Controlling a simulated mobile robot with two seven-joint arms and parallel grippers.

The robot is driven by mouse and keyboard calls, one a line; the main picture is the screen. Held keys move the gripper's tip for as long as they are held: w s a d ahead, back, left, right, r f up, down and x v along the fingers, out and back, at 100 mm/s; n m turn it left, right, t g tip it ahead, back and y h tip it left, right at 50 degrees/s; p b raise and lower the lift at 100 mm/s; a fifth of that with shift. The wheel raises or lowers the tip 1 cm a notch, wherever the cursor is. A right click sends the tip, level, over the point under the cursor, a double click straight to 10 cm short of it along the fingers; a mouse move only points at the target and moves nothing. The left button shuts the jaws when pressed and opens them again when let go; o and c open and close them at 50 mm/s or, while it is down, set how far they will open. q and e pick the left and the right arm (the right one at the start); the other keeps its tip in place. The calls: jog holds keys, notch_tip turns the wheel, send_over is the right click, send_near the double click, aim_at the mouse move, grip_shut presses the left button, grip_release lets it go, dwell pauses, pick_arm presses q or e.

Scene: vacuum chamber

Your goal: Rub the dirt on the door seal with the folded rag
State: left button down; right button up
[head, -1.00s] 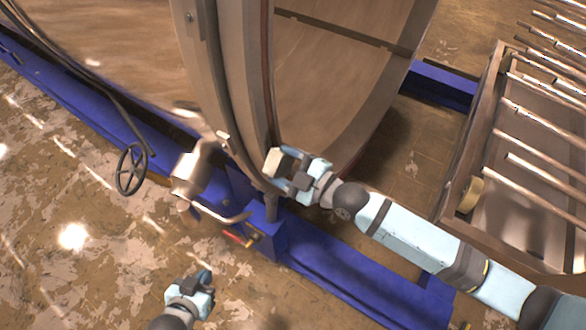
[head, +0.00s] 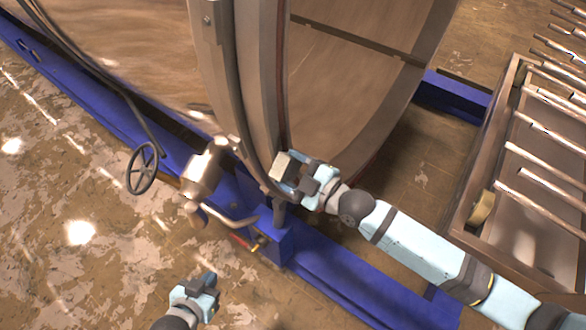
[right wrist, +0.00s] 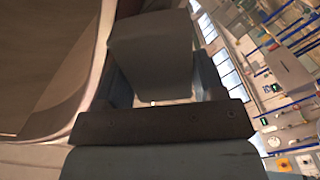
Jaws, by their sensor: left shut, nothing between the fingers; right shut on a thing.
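The folded rag (head: 283,166) is a pale beige block between the fingers of my right gripper (head: 293,171). In the right wrist view the rag (right wrist: 152,55) looks dark grey and fills the space between the fingers. My right gripper is shut on it, at the lower part of the chamber's round opening. The door seal (head: 281,85) is a thin dark reddish line along the rim. The rag is at or very near the rim; I cannot tell whether it touches. The dirt cannot be made out. My left gripper (head: 208,281) is shut and empty, low over the floor.
The pale chamber flange (head: 257,80) stands above a blue frame (head: 350,285). A metal clamp with a bent handle (head: 205,180) and a handwheel (head: 143,168) are left of the rim. A wheeled rack with rods (head: 490,190) stands at the right. Open floor lies at lower left.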

jog(key=shift+x, duration=0.8)
